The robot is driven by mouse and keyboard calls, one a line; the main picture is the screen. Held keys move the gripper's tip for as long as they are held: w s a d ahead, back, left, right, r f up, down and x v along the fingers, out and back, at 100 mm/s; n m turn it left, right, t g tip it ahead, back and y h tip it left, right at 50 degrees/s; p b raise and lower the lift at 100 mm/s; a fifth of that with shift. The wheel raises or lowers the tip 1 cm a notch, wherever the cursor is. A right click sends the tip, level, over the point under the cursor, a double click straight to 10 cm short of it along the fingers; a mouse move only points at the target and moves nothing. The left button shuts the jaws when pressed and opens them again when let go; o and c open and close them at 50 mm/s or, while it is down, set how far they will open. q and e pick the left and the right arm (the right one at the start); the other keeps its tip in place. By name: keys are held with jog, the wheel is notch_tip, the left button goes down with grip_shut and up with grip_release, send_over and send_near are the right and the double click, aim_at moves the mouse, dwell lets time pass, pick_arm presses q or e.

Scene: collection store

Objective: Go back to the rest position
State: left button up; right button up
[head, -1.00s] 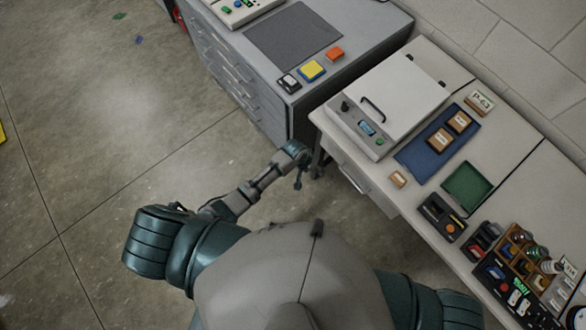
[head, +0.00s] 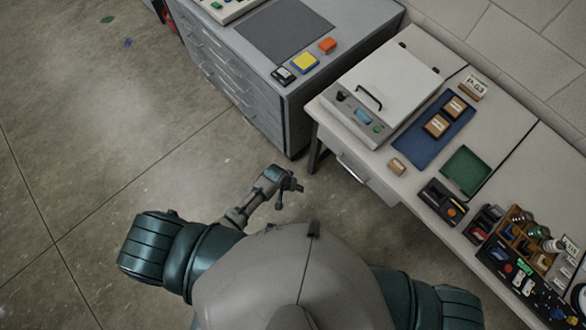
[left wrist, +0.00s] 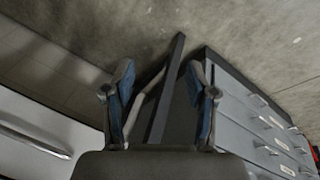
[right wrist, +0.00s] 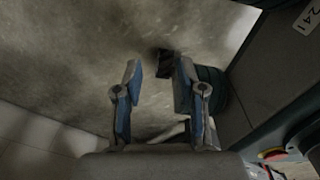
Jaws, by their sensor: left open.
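My left gripper (head: 288,187) is in the head view, in front of my body and over the floor, apart from the bench and the cabinet. In the left wrist view its two blue-padded fingers (left wrist: 159,72) are spread with nothing between them. My right gripper is outside the head view. In the right wrist view its fingers (right wrist: 158,72) are spread and empty, with floor beyond them and a dark part close behind.
A grey drawer cabinet (head: 240,90) stands ahead. A pale bench (head: 405,180) on the right carries a lidded device (head: 385,80), a blue mat (head: 415,148), a green tray (head: 467,170) and several small items. The floor (head: 90,120) at left is open.

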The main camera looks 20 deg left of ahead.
pick_arm(q)
jog(key=shift+a, duration=0.1)
dwell(0.3)
jog(key=s+a+f+y, duration=0.1)
jog(key=s+a+f, duration=0.3)
jog(key=s, duration=0.5)
jog(key=s+a+f+m, duration=0.1)
jog(key=s+a+f, duration=0.4)
jog(key=s+f, duration=0.3)
jog(key=s+a+f+y, duration=0.1)
jog(key=s+a+f, duration=0.3)
jog(key=s+f, duration=0.3)
jog(key=s, duration=0.3)
jog(key=shift+a+m+g+y, duration=0.15)
jog(key=shift+m+g+y, duration=0.15)
jog(key=shift+m+g, duration=0.1)
pick_arm(e)
jog(key=w+a+r, duration=0.1)
jog(key=w+r, duration=0.2)
jog(key=w, duration=0.4)
jog(key=shift+a+r, duration=0.2)
jog(key=shift+a, duration=0.05)
pick_arm(q)
jog(key=shift+s+r, duration=0.1)
